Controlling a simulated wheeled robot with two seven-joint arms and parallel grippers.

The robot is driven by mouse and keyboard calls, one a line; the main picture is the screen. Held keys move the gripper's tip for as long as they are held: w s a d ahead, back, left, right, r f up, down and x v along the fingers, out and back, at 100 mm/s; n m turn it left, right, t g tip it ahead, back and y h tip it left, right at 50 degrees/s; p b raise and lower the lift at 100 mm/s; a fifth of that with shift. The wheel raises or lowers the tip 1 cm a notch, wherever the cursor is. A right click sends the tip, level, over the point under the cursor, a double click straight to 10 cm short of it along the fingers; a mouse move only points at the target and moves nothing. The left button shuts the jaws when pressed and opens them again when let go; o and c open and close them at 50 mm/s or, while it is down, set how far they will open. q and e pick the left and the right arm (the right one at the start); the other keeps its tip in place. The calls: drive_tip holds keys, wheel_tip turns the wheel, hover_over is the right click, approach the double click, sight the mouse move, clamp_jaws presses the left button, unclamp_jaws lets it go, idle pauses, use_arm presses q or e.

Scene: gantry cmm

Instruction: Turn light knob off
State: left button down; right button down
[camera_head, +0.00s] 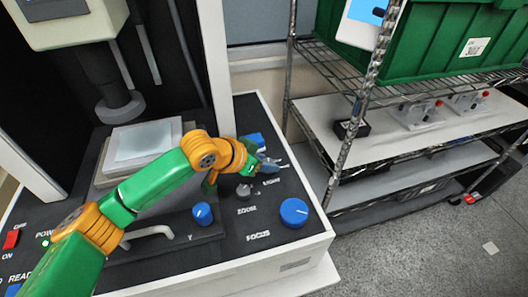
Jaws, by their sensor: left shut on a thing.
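My left gripper (272,164) reaches over the black control panel from the left, on a green and orange arm. Its grey fingers are shut on the light knob, just above a small white label that is hard to read. The fingers mostly hide that knob, so its pointer and setting cannot be told. My right gripper is not in view.
A wire shelf (345,150) with a green crate (455,45) stands right.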

use_arm(q)
drive_tip(key=n+y+p, duration=0.1)
drive_tip(key=n+t+p, duration=0.1)
drive_tip(key=n+p, duration=0.1)
drive_tip(key=shift+s+d+r+y+p, duration=0.2)
drive_tip(key=shift+y+p, duration=0.1)
drive_tip(key=shift+y, duration=0.1)
drive_tip(key=shift+w+f+n+t+y+p, duration=0.15)
drive_tip(key=shift+n+t+y+p, duration=0.45)
drive_tip(key=shift+n+y+p, duration=0.45)
drive_tip(key=shift+n, duration=0.35)
drive_tip(key=shift+c, duration=1.9)
unclamp_jaws()
drive_tip(key=shift+f, duration=0.1)
drive_tip(key=v, duration=0.7)
